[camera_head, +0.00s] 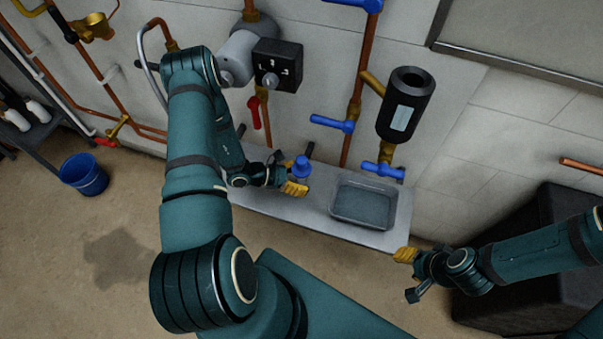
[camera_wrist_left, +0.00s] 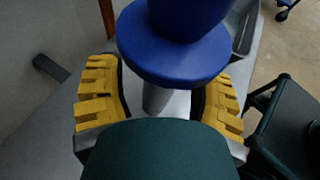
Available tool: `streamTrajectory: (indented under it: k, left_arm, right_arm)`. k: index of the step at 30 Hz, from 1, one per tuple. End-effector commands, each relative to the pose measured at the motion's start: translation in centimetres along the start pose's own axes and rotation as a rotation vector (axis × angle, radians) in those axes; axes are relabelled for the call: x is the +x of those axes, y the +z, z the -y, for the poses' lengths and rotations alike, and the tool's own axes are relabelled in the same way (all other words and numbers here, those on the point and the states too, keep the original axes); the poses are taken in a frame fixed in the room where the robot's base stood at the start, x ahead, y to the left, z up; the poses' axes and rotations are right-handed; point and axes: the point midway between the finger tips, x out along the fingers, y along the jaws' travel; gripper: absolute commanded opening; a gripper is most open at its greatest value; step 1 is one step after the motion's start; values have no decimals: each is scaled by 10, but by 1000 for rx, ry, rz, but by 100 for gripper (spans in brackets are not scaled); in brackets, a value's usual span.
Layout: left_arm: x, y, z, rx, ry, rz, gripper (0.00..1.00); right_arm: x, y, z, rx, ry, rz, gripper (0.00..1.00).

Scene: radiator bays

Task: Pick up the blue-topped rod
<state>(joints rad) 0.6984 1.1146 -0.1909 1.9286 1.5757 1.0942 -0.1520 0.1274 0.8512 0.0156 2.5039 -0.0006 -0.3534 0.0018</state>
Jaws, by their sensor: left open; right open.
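The blue-topped rod (camera_head: 301,167) stands over the grey shelf in the head view, with a wide blue collar and a grey shaft. In the left wrist view the blue top (camera_wrist_left: 175,50) is large and close, and the grey shaft (camera_wrist_left: 154,98) runs down between the two yellow fingers. My left gripper (camera_head: 296,186) is open around the shaft, with a gap visible on each side; it also shows in the left wrist view (camera_wrist_left: 160,105). My right gripper (camera_head: 407,262) is open and empty, off the shelf's right front end.
The grey shelf (camera_head: 400,215) runs along the wall and holds a grey tray (camera_head: 338,212) right of the rod. Pipes with blue valve handles (camera_head: 332,123) and a black cylinder (camera_head: 406,104) are behind. A blue bucket (camera_head: 84,174) stands on the floor at left.

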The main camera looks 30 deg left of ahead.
Motion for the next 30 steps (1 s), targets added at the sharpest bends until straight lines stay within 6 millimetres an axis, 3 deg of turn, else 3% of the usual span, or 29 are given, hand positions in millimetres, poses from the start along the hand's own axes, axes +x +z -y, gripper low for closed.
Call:
streamTrajectory:
  k: [2,3,8,9,23,30]
  left_arm:
    - [0,0,0,0,0,0,66]
    - [0,0,0,0,0,0,61]
    - [0,0,0,0,0,0,5]
    - [0,0,0,0,0,0,0]
    - [-1,2,0,0,0,0,0]
    - [-15,35,-1,2,2,1,0]
  right_arm:
    - [0,0,0,0,0,0,47]
    - [0,0,0,0,0,0,47]
    - [0,0,0,0,0,0,47]
    - [0,0,0,0,0,0,47]
    - [-1,0,0,0,0,0,47]
    - [-10,1,4,1,0,4,47]
